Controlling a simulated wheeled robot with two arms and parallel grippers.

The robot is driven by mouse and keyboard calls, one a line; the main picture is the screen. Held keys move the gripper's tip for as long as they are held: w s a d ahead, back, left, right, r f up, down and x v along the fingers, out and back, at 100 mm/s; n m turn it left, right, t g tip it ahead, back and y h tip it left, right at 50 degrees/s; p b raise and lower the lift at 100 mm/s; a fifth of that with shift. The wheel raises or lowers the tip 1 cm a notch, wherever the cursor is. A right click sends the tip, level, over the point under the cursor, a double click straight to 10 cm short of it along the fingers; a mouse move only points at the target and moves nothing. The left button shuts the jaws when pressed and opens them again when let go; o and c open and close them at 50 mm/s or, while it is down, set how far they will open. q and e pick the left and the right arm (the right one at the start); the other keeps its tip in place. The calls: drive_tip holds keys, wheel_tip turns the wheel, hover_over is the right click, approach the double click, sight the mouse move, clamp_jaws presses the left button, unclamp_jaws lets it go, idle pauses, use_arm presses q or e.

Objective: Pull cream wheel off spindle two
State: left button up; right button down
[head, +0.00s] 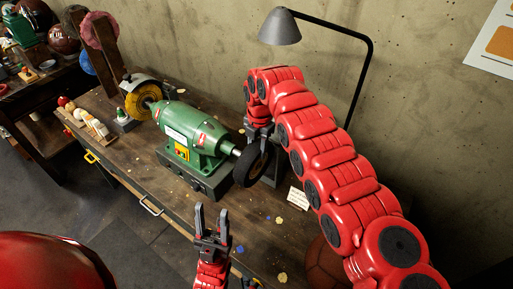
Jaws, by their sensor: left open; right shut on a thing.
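A green polishing machine (190,138) stands on the workbench with a spindle at each end. At its right spindle (235,152) is a dark wheel (250,166) seen at an angle; it looks black, not cream. A yellow wheel (143,98) sits at the left end under a pale guard. My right gripper (259,138) is shut on the top rim of the dark wheel, from above. I cannot tell whether the wheel is still around the spindle tip or just beside it.
A grey lamp (280,27) arches behind my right arm. A small white card (298,198) lies right of the wheel. Small bottles (97,127) stand on a tray at the left. Pink and blue discs (100,31) hang on a rack. The bench front right of the machine is mostly clear.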

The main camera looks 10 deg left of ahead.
drive_tip(key=shift+s+d, duration=0.2)
drive_tip(key=shift+d, duration=0.35)
drive_tip(key=shift+s+d, duration=0.15)
drive_tip(key=shift+d, duration=0.35)
drive_tip(key=shift+s+d+b, duration=0.35)
drive_tip(key=shift+d+b, duration=0.3)
drive_tip(key=shift+d, duration=0.05)
drive_tip(key=shift+s+d+b, duration=0.3)
drive_tip(key=shift+d+b, duration=0.35)
drive_tip(key=shift+d, duration=0.1)
drive_tip(key=shift+s+d+b, duration=0.35)
drive_tip(key=shift+d+b, duration=0.3)
drive_tip(key=shift+d, duration=0.05)
